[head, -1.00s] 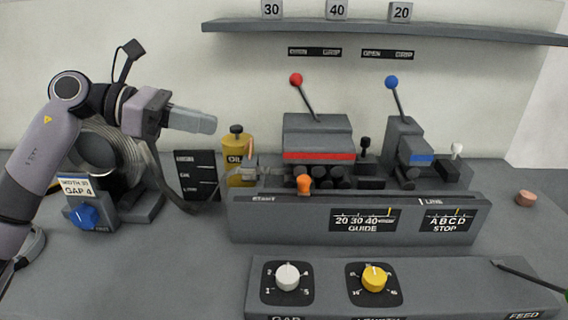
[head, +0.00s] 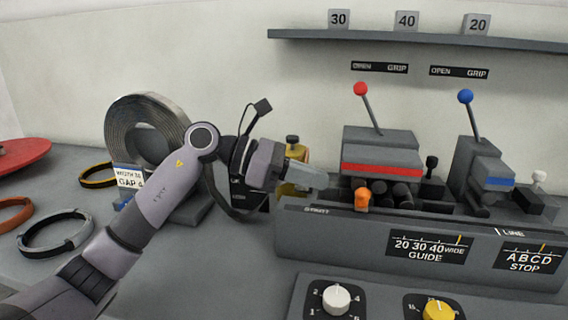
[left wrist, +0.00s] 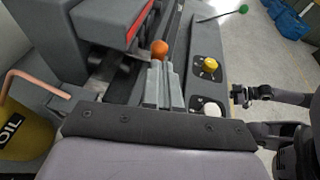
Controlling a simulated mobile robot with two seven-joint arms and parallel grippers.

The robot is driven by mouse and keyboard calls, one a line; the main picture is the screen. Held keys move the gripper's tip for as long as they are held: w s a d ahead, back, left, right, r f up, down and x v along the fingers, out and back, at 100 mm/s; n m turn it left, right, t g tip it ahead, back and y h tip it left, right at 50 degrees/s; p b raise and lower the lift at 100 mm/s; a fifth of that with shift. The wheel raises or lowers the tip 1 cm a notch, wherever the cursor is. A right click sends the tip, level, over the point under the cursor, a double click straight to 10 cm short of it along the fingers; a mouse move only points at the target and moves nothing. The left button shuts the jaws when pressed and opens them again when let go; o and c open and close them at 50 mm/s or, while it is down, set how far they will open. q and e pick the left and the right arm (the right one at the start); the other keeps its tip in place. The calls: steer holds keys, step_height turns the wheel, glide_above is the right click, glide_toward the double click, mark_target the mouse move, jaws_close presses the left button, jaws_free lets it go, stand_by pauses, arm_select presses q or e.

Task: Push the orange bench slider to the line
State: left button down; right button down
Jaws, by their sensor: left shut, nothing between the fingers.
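The orange slider (head: 362,198) is a small knob on the rail of the grey bench (head: 380,236), near the START label (head: 316,210) at the rail's left end. The LINE mark (head: 497,231) is farther right on the same rail. My left gripper (head: 316,177) is shut and empty, just left of the slider and slightly above the rail. In the left wrist view the slider (left wrist: 160,48) shows just beyond the fingertips (left wrist: 161,75); I cannot tell whether they touch. What looks like my right gripper (left wrist: 241,95) is small and dark there, its jaws unclear.
A red lever (head: 360,89) and a blue lever (head: 465,97) stand behind the rail. A yellow oil can (head: 297,152) is behind my left gripper. White (head: 337,299) and yellow (head: 438,310) knobs are in front. The rail right of the slider looks clear.

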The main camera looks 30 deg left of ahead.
mark_target(358, 190)
arm_select(q)
steer(key=x, duration=0.4)
steer(key=shift+p, duration=0.3)
steer(key=shift+w+d+f, duration=0.2)
steer(key=shift+w+d, duration=0.05)
steer(key=shift+d, duration=0.25)
arm_select(e)
steer(key=shift+r, duration=0.15)
arm_select(q)
steer(key=shift+d, duration=0.15)
arm_select(e)
steer(key=shift+r, duration=0.1)
